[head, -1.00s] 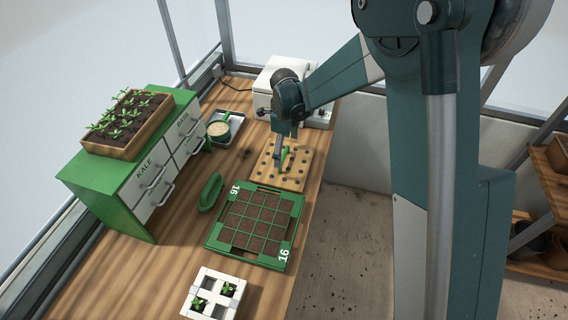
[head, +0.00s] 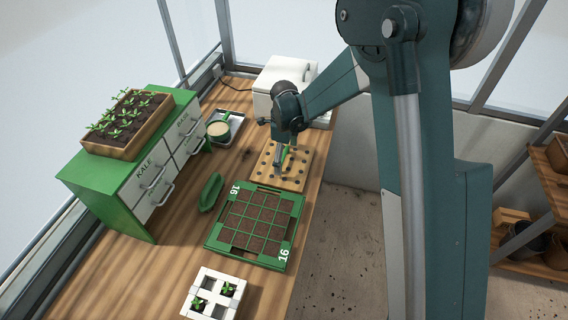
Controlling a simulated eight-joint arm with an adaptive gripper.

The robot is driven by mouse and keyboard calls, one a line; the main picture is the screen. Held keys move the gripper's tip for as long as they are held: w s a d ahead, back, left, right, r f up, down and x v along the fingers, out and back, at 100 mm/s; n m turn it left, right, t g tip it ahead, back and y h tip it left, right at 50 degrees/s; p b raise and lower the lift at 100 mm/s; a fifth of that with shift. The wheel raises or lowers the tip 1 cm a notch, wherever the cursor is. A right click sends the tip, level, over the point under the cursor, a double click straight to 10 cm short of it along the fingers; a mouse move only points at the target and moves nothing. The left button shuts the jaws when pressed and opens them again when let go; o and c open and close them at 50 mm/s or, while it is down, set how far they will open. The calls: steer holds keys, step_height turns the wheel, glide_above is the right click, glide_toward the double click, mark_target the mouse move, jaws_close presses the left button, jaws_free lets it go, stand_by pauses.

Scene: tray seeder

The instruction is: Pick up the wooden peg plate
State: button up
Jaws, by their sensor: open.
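The wooden peg plate (head: 296,178) lies flat on the bench, behind the green seed tray. It is light wood with rows of dark holes. A green handle or grip (head: 285,156) stands up near its middle. My gripper (head: 281,166) points down over the plate beside the green part, its fingers small in the picture. It is open; I cannot tell whether it touches the plate or the green part. The wrist hides part of the plate's far left side.
In front of the plate lies the green tray (head: 292,211) with soil cells, marked 16. A green hand tool (head: 210,191) lies to its left. A white machine (head: 264,84) stands behind. A green drawer cabinet (head: 116,186) stands left, and a white seedling block (head: 211,274) nearest.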

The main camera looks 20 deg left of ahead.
mark_target(284, 154)
steer(key=c, duration=1.3)
steer(key=shift+r, duration=0.1)
steer(key=shift+r, duration=4.95)
steer(key=s+p, duration=0.2)
steer(key=s, duration=0.7)
steer(key=s+r+p, duration=0.1)
steer(key=s+p, duration=0.2)
steer(key=s, duration=0.7)
steer(key=s+a+r+p, duration=0.1)
steer(key=s+p, duration=0.1)
steer(key=s, duration=0.7)
steer(key=shift+s+r+p, duration=0.2)
steer(key=shift+s+p, duration=0.1)
steer(key=shift+p, duration=0.1)
